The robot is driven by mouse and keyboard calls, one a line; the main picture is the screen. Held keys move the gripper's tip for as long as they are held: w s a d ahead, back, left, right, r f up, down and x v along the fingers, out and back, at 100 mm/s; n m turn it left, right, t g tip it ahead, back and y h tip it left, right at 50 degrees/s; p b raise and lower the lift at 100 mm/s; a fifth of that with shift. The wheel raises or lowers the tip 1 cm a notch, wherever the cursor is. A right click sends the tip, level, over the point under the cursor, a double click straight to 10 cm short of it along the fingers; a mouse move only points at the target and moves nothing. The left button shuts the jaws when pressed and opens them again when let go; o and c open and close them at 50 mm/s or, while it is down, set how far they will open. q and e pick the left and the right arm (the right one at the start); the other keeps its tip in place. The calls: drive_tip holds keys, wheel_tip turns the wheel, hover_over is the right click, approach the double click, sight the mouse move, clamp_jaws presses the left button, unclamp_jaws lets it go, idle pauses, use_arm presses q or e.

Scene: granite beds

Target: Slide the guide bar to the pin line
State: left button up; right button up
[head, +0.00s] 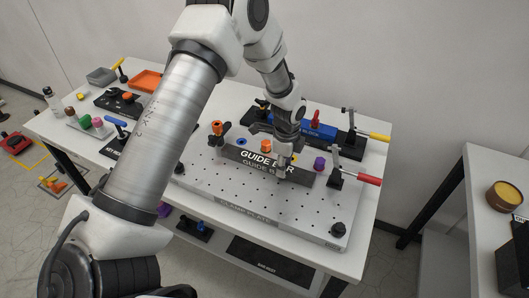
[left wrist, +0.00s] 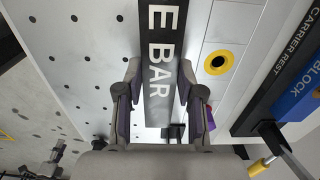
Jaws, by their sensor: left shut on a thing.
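The dark guide bar (head: 243,154), lettered GUIDE BAR, lies along the back part of the light perforated plate (head: 232,193). My left gripper (head: 283,170) reaches down onto the bar toward its right end. In the left wrist view, the bar (left wrist: 159,25) runs between the two fingers of my left gripper (left wrist: 160,105), which are shut on it. Rows of holes in the plate (left wrist: 95,75) show beside the bar. I cannot tell which of them is the pin line. My right gripper is not in view.
Toggle clamps with a red handle (head: 368,179) and a yellow handle (head: 380,137) stand to the right. A blue block (head: 318,130) lies behind the bar. A purple knob (head: 319,163) is near its right end. The plate's front part is clear.

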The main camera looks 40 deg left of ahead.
use_arm(q)
drive_tip(key=shift+w+a, duration=0.2)
drive_tip(key=shift+w, duration=0.65)
drive_tip(key=shift+w+a, duration=0.2)
drive_tip(key=shift+w, duration=0.6)
drive_tip(key=o, duration=1)
drive_tip(key=shift+c, duration=0.2)
wheel_tip(320, 180, up, 6)
drive_tip(key=p, duration=0.4)
drive_tip(key=shift+p, duration=0.35)
